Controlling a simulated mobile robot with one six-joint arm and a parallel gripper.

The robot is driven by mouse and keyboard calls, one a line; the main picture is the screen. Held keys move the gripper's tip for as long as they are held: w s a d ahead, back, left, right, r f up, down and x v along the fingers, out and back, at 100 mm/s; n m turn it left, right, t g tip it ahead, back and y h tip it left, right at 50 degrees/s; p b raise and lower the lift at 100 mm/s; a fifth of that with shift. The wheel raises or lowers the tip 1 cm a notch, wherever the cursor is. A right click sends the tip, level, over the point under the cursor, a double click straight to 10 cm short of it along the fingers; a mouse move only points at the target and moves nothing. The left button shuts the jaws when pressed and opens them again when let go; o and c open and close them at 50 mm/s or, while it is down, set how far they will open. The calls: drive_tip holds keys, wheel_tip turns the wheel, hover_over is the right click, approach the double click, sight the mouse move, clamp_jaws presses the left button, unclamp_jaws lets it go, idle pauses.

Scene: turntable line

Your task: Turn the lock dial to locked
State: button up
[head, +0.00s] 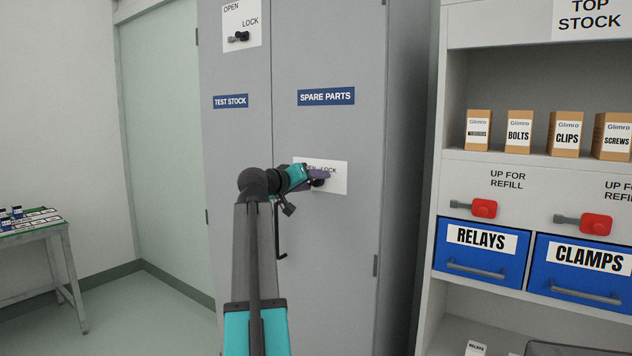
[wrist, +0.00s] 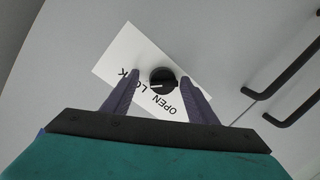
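The lock dial is a small round black knob (wrist: 162,80) on a white OPEN/LOCK plate (wrist: 118,50) on the grey cabinet door. A short pale mark shows on its face in the wrist view, between the LOCK and OPEN words; its exact setting is hard to read. My gripper (wrist: 161,78) is open, with its two purple fingers apart on either side of the knob. I cannot tell whether they touch it. In the head view my gripper (head: 318,173) is in front of the plate (head: 338,185) below the SPARE PARTS label (head: 326,97), partly covering the words and dial.
A second OPEN/LOCK dial (head: 238,37) is higher up on the TEST STOCK door. A black door handle (head: 281,243) hangs just below and left of my gripper. Shelves with blue drawers (head: 480,250) stand at right, and a small table (head: 40,232) at far left.

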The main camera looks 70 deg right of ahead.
drive_tip(key=shift+a, duration=0.15)
drive_tip(key=shift+w+a, duration=0.3)
drive_tip(key=shift+a, duration=0.25)
drive_tip(key=v, duration=1.2)
drive_tip(key=shift+a, duration=0.15)
drive_tip(key=shift+s+r, duration=0.1)
drive_tip(key=shift+r, duration=0.05)
